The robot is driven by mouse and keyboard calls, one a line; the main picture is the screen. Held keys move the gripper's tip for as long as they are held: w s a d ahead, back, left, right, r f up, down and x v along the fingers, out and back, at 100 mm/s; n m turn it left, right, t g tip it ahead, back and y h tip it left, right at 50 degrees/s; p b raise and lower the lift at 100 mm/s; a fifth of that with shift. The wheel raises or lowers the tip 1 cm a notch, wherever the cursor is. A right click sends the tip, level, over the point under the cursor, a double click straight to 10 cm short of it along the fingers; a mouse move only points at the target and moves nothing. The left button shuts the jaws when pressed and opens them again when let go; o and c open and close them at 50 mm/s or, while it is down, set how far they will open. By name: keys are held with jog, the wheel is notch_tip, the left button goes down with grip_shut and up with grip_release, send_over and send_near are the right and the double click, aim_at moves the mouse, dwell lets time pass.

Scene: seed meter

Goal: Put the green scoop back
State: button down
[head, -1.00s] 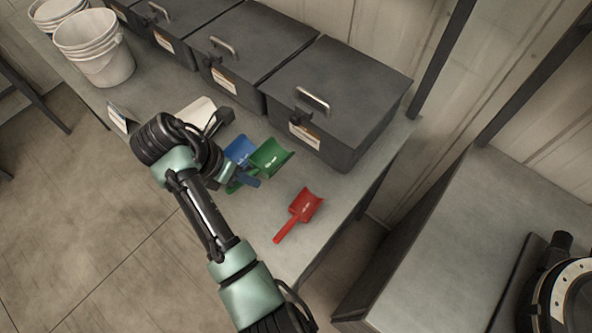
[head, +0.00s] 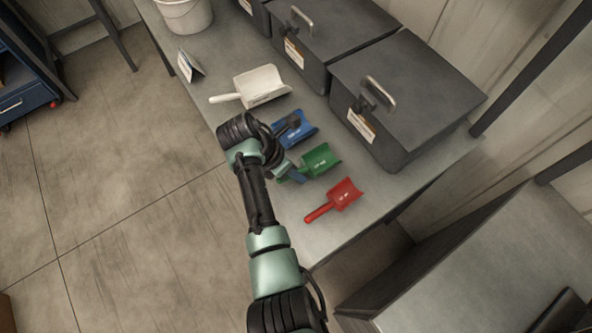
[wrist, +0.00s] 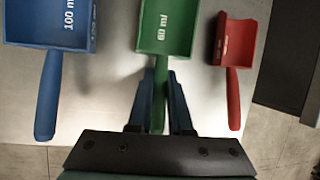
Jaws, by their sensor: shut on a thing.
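The green scoop (head: 320,160), marked 60 ml in the wrist view (wrist: 166,28), is between the blue and red scoops over the table. Its bowl points away from me. My gripper (head: 292,172) is shut on its handle, with one finger on each side in the wrist view (wrist: 159,95). The blue scoop (head: 300,133), marked 100 ml, is left of it in the wrist view (wrist: 48,30). The red scoop (head: 343,195) is to its right in the wrist view (wrist: 235,42). I cannot tell whether the green scoop touches the tabletop.
A white scoop (head: 264,84) lies farther back left on the table (head: 222,62). Dark lidded bins (head: 405,90) line the back of the table. A small sign (head: 189,66) and a white bucket (head: 187,14) stand at the far left.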

jog(key=shift+f, duration=0.1)
jog(key=c, duration=0.8)
grip_release()
jog(key=shift+c, duration=0.2)
